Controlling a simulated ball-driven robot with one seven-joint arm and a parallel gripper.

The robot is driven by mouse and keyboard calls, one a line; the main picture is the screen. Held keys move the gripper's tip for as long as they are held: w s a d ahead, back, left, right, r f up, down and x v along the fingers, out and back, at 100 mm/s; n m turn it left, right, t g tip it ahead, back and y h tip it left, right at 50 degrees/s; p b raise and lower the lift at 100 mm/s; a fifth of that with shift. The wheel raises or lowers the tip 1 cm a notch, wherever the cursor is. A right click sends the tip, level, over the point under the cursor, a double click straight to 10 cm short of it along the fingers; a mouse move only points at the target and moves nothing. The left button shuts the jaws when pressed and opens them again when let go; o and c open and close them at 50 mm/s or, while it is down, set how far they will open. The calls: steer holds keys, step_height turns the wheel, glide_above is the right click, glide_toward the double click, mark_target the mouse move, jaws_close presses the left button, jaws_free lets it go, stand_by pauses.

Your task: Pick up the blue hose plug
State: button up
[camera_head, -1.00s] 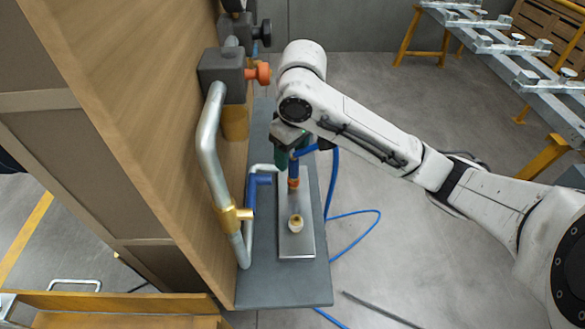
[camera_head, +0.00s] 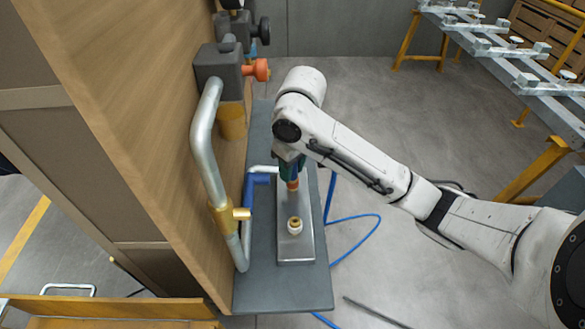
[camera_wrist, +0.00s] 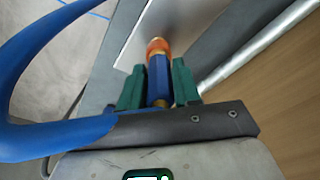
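The blue hose plug, a blue body with an orange end, sits between my green fingers in the wrist view (camera_wrist: 158,78). My gripper (camera_wrist: 159,82) has one finger on each side of it, very close; I cannot tell whether they touch it. In the head view my gripper (camera_head: 293,170) is low over the metal plate, and the plug's orange end (camera_head: 293,185) shows just below the fingers. Most of the plug's blue body is hidden there by the gripper and wrist.
A brass-and-white fitting (camera_head: 295,226) stands on the metal plate (camera_head: 296,250). A blue hose (camera_wrist: 35,75) loops beside my gripper.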

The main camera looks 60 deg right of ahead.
jaws_close()
steer(key=shift+r, duration=0.15)
step_height(320, 180, up, 18)
steer(key=p, duration=0.3)
steer(key=shift+p, duration=0.4)
steer(key=shift+r+p, duration=1.65)
steer(key=shift+p, duration=0.5)
